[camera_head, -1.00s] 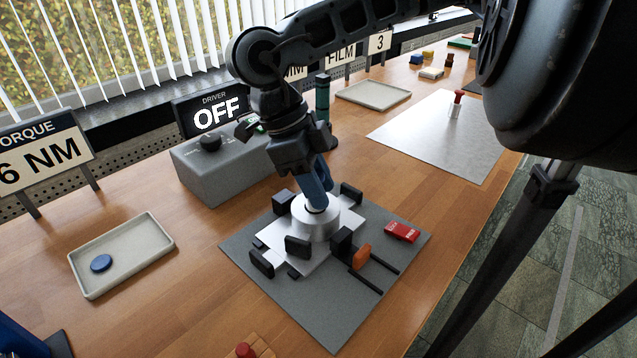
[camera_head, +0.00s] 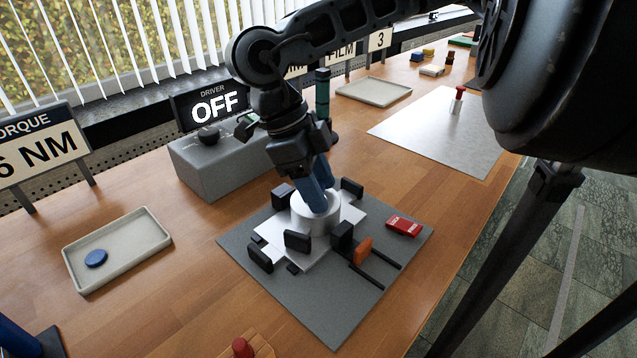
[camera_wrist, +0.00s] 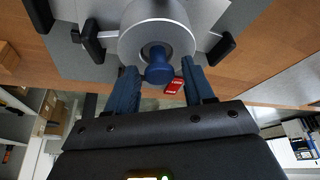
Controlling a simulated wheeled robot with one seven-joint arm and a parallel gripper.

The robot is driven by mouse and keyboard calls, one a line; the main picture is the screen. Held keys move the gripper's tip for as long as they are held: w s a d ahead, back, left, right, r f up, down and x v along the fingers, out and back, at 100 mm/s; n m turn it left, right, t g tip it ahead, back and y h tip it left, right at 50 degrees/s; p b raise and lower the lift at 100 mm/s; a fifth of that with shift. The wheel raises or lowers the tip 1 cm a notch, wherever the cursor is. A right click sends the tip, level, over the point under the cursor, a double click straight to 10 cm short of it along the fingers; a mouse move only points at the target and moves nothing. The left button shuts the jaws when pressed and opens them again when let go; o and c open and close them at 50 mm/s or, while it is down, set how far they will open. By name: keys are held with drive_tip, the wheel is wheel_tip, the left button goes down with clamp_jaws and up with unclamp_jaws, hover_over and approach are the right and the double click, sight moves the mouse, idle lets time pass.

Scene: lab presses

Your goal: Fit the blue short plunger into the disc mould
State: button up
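The disc mould (camera_head: 316,222) is a pale round cylinder on a white clamped base, on the grey mat. In the wrist view, the blue short plunger (camera_wrist: 158,66) stands in the round opening of the mould (camera_wrist: 130,42), with its knob sticking out. My gripper (camera_wrist: 160,80) has its two blue fingers spread to either side of the knob, with a gap on both sides, so it is open. In the head view, my gripper (camera_head: 321,205) points down at the mould top and its fingers hide the plunger. How deep the plunger sits cannot be told.
Black clamps surround the mould; an orange-handled one (camera_head: 361,250) is at front right. A red block (camera_head: 404,226) lies on the mat. A grey driver box (camera_head: 205,168) reading OFF stands behind left. A tray (camera_head: 135,275) holds a blue disc (camera_head: 96,258). Wood between is clear.

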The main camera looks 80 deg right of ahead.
drive_tip(key=shift+o, duration=0.8)
drive_tip(key=v, duration=0.7)
drive_tip(key=shift+r, duration=0.4)
drive_tip(key=shift+w+r, duration=0.1)
drive_tip(key=shift+w, duration=0.05)
